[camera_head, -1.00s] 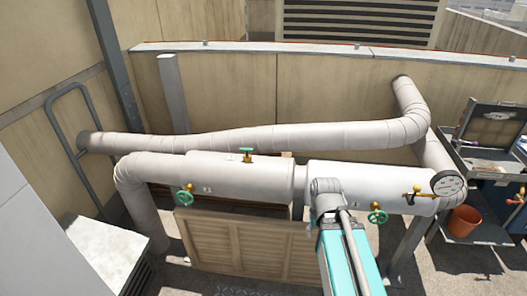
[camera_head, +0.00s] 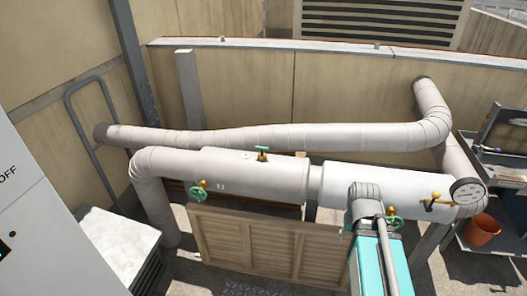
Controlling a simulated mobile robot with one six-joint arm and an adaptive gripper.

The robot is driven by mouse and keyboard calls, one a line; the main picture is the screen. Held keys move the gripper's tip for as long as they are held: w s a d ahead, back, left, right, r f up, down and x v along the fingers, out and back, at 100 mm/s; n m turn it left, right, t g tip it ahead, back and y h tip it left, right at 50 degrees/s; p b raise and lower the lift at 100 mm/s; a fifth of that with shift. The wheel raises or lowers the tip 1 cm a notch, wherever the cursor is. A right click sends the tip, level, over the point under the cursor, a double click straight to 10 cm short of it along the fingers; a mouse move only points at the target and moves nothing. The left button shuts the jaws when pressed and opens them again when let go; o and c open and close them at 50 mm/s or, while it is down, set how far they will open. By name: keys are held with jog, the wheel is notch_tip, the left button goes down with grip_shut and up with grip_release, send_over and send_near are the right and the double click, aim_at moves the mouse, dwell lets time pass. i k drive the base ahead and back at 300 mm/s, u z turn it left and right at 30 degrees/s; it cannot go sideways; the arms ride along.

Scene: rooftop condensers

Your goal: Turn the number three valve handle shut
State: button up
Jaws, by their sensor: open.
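A thick white pipe carries several valves. A green wheel handle (camera_head: 198,190) on a brass stem is at its lower left; the small tag (camera_head: 221,187) beside it may show a 3, but is too small to be sure. Another green handle (camera_head: 262,154) stands on top of the middle section, near a second small tag (camera_head: 246,156). A third green wheel (camera_head: 393,219) is at the right, partly hidden by my arm. A yellow lever valve (camera_head: 437,201) is further right. My teal and grey arm rises at the lower right; I cannot make out my gripper.
A slatted wooden screen (camera_head: 245,243) stands below the pipe. A white unit (camera_head: 118,238) and a cabinet marked OFF (camera_head: 22,190) are at left. A cart (camera_head: 500,235) with an orange bucket (camera_head: 482,230) is at right.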

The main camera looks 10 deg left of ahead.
aim_at(262, 149)
jog(key=u, duration=0.05)
jog(key=k, duration=1)
jog(key=u, duration=0.45)
jog(key=i, duration=1)
